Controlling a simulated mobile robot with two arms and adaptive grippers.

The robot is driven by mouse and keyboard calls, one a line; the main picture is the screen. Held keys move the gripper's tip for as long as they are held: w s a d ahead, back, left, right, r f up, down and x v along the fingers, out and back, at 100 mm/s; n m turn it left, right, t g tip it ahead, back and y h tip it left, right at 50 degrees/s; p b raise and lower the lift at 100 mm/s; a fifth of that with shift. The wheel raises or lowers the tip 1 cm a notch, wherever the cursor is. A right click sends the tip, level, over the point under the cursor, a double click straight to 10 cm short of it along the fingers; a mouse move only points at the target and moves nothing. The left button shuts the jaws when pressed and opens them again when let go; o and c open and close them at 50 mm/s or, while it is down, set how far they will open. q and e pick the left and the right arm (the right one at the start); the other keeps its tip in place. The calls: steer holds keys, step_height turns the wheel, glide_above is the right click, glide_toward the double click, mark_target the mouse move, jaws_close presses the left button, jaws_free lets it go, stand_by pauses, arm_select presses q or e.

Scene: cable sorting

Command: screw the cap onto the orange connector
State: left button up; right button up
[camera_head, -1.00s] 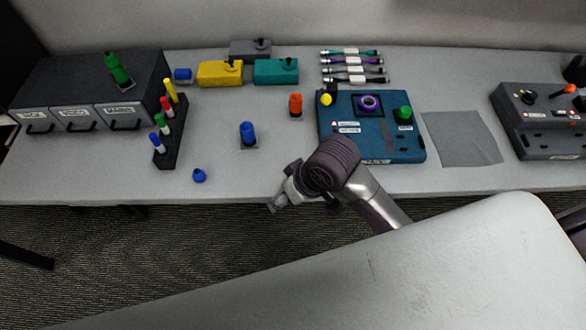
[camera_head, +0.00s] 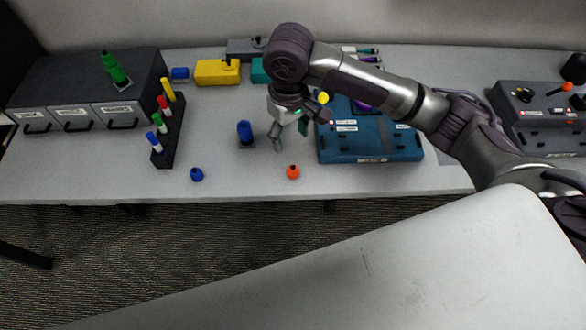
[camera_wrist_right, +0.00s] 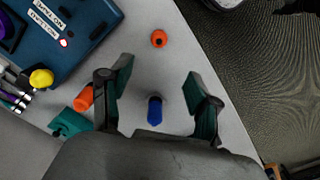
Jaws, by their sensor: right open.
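The orange cap (camera_head: 293,172) lies on the table near the front edge. It also shows in the right wrist view (camera_wrist_right: 158,39), ahead of the fingers with its dark opening visible. The orange connector (camera_wrist_right: 83,98) shows in the right wrist view beside the left finger, partly covered by it. In the head view my right gripper hides it. My right gripper (camera_head: 301,130) is open and empty above the table, behind the orange cap and pointing down. Its two fingers (camera_wrist_right: 160,88) stand wide apart in the wrist view. My left gripper is not in view.
The blue connector (camera_head: 245,132) stands left of my right gripper. A blue cap (camera_head: 197,174) lies near the front edge. The blue device box (camera_head: 350,154) is right of the gripper. A marker rack (camera_head: 172,148) stands left. The table around the orange cap is clear.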

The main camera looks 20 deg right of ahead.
mark_target(292, 166)
step_height(292, 166, down, 9)
steer(key=shift+r+p, duration=0.2)
steer(key=shift+p, duration=0.25)
steer(key=shift+d+f+p, duration=0.15)
steer(key=shift+f+p, duration=0.25)
steer(key=shift+f, duration=0.9)
steer(key=shift+d+f+p, duration=0.1)
steer(key=shift+f+p, duration=0.25)
steer(key=shift+f, duration=0.95)
steer(key=shift+c, duration=0.2)
steer(key=c, duration=0.8)
